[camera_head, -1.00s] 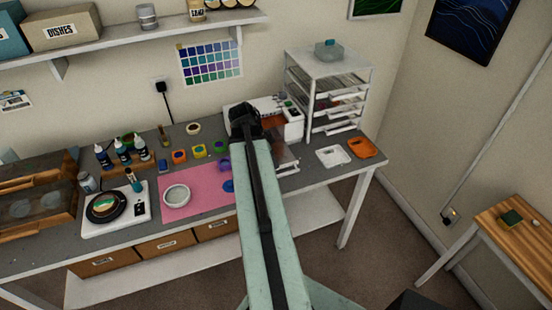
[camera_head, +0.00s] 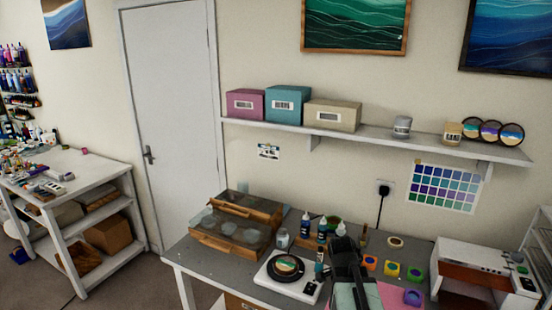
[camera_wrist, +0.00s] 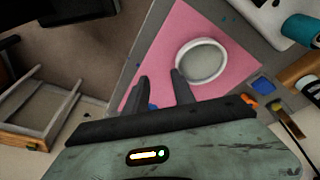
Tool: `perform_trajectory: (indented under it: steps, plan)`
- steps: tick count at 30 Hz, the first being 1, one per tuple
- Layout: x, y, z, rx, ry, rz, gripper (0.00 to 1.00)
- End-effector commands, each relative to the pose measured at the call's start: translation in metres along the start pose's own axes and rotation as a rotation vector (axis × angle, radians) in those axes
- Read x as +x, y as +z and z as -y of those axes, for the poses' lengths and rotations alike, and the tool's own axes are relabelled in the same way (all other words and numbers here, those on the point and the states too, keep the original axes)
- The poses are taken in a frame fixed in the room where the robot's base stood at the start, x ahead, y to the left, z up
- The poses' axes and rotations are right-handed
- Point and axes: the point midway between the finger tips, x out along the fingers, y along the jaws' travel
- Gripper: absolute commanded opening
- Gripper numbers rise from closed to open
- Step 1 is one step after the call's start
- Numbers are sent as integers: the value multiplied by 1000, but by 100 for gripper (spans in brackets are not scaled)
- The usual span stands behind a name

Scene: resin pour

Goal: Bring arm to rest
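My gripper (camera_head: 344,248) shows at the lower middle of the head view, at the end of my pale green arm (camera_head: 362,295), in front of the workbench. In the wrist view its two dark fingers (camera_wrist: 163,84) stand apart with nothing held between them. The pink mat (camera_wrist: 160,45) lies beyond the fingers, with a round white-rimmed dish (camera_wrist: 202,61) on it near the right fingertip. A small blue item shows low behind the fingers, partly hidden. In the head view my arm covers much of the mat.
The grey workbench (camera_head: 205,258) holds a wooden case with a clear lid (camera_head: 235,228), a white scale (camera_head: 268,285), dropper bottles (camera_head: 305,224), coloured pots (camera_head: 391,269) and a white machine (camera_head: 480,265). A shelf (camera_head: 365,140) runs above. A cluttered table (camera_head: 85,172) stands left; floor between is clear.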

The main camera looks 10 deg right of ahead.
Motion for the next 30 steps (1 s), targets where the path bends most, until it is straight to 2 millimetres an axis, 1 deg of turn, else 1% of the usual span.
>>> perform_trajectory:
  steps: [1, 2, 3, 5, 6, 7, 9, 12, 15, 18, 30]
  plan:
    - [-2, 39, 12, -128, -22, 22, 31]
    - [-5, 60, 18, -212, -34, 37, 31]
    - [-9, 87, 24, -328, -51, 57, 31]
    - [-16, 127, 29, -514, -78, 89, 31]
    - [-20, 152, 30, -653, -99, 112, 31]
    - [-23, 168, 30, -759, -115, 129, 31]
    - [-28, 187, 27, -960, -150, 163, 31]
    - [-30, 195, 24, -1184, -194, 192, 31]
    - [-32, 200, 23, -1351, -226, 201, 31]
    - [-32, 200, 22, -1441, -236, 195, 31]
    - [-31, 199, 22, -1459, -238, 191, 31]
